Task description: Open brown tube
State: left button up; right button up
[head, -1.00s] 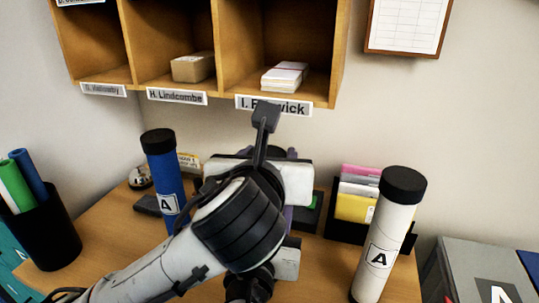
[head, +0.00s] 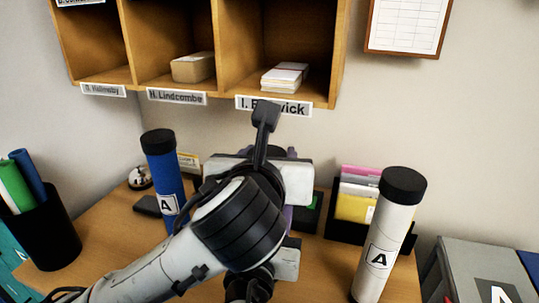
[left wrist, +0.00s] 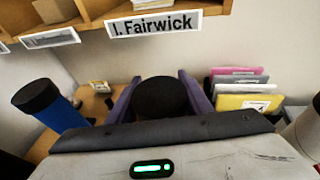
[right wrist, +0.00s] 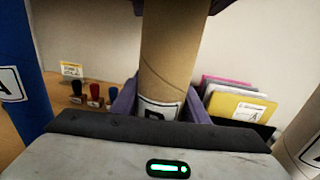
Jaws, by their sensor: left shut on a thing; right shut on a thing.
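The brown tube (right wrist: 168,60) stands upright in the right wrist view, with a partly covered white label low on it. My right gripper (right wrist: 160,105) is shut on the tube's body, its purple fingers on both sides. In the left wrist view the tube's black cap (left wrist: 160,97) is between the purple fingers of my left gripper (left wrist: 160,105), which is shut on it from above. The left fingertips also show at the top of the right wrist view. The seam between cap and tube is hidden. In the head view my left arm hides the tube.
A blue tube (head: 166,180) stands left and a white tube (head: 388,235) right, both black-capped. A file holder (head: 352,236) with coloured folders is behind right. A black cup (head: 45,228) of rolls is at far left. Pigeonholes (head: 285,103) hang above the desk.

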pick_arm(q)
jog(key=shift+r, duration=0.25)
jog(key=shift+r, duration=0.8)
pick_arm(e)
jog(key=o, duration=1.6)
pick_arm(q)
notch_tip(320, 180, up, 4)
jog(key=shift+f+b, duration=0.55)
jog(key=shift+f, duration=0.05)
pick_arm(e)
jog(key=s+a, duration=0.2)
jog(key=s, duration=1)
jog(key=shift+a, duration=0.15)
